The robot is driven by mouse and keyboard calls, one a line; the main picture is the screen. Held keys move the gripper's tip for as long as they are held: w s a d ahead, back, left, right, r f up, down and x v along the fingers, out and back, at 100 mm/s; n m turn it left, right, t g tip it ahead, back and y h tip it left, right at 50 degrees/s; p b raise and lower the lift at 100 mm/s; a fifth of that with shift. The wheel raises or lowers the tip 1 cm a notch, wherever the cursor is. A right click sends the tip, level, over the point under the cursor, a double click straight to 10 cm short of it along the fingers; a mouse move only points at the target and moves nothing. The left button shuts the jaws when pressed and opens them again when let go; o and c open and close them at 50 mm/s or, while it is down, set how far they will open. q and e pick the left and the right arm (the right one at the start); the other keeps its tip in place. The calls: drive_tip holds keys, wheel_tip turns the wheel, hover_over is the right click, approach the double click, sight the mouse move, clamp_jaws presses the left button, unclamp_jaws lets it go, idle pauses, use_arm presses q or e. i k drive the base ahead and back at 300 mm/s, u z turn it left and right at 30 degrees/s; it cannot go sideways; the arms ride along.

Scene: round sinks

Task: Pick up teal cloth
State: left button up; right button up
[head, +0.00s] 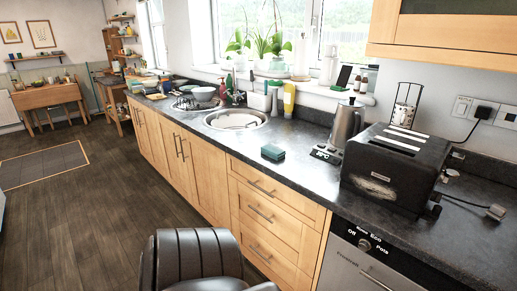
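The teal cloth (273,152) looks like a small, dark teal folded block. It lies flat on the dark countertop (225,140), close to the front edge, in the middle of the head view. It is to the front right of the nearer round sink (237,119) and to the left of the kettle. Nothing covers it. Neither of my grippers is in view, so nothing is seen touching the cloth.
Bottles (289,100) stand behind the sink. Wooden drawers (275,215) are below the counter. The wooden floor (95,225) at left is open.

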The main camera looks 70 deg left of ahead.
sight(276, 153)
drive_tip(key=u, duration=0.85)
drive_tip(key=i, duration=0.95)
drive_tip(key=u, duration=0.9)
